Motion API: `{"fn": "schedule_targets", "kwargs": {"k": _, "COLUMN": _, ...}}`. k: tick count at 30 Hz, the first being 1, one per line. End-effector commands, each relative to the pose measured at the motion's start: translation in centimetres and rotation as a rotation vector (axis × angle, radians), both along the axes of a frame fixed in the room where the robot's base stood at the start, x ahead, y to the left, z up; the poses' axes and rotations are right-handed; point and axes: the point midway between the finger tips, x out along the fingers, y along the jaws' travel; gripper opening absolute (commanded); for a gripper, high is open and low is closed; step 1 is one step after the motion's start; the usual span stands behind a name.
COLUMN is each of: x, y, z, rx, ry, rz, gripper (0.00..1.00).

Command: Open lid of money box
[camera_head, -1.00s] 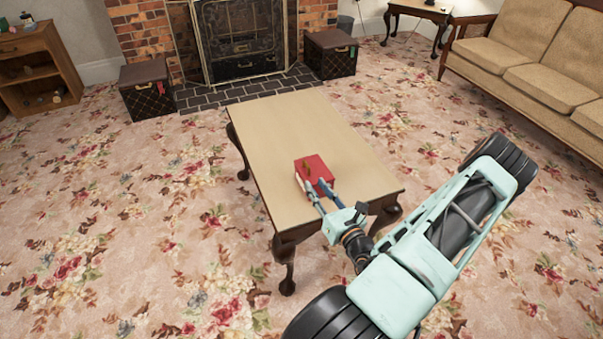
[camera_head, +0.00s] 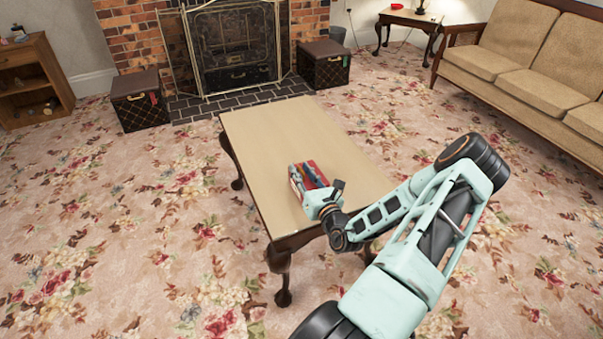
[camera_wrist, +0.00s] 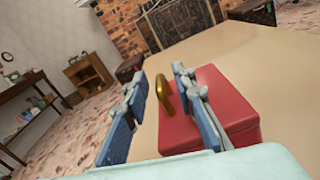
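The money box is a red box (camera_head: 324,174) on the wooden table, partly hidden by my gripper in the head view. My gripper (camera_wrist: 159,85) is open, with blue-padded fingers apart. The gold piece shows between the fingers, and the right finger overlaps the box in view. In the head view my gripper (camera_head: 305,177) is over the box. I cannot tell whether a finger touches it.
The light wooden table (camera_head: 275,130) is otherwise clear. Beyond it are a fireplace (camera_head: 238,45) and two dark boxes (camera_head: 140,101) (camera_head: 323,64). A tan sofa (camera_head: 540,70) is at the right. The floral carpet is open around the table.

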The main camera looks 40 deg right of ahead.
Motion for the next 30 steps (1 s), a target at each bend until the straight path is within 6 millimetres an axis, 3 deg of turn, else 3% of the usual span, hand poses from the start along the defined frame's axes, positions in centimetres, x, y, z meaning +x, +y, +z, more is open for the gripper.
{"fn": "schedule_targets", "kwargs": {"k": 6, "x": 0.01, "y": -0.01, "z": 0.02, "rx": 0.0, "ry": 0.0, "rz": 0.0, "gripper": 0.23}}
{"fn": "schedule_targets", "kwargs": {"k": 13, "x": -0.01, "y": -0.01, "z": 0.0, "rx": 0.0, "ry": 0.001, "rz": 0.0, "gripper": 0.0}}
{"fn": "schedule_targets", "kwargs": {"k": 30, "x": -0.06, "y": -0.13, "z": 0.31, "rx": 0.027, "ry": -0.004, "rz": -0.001, "gripper": 0.0}}
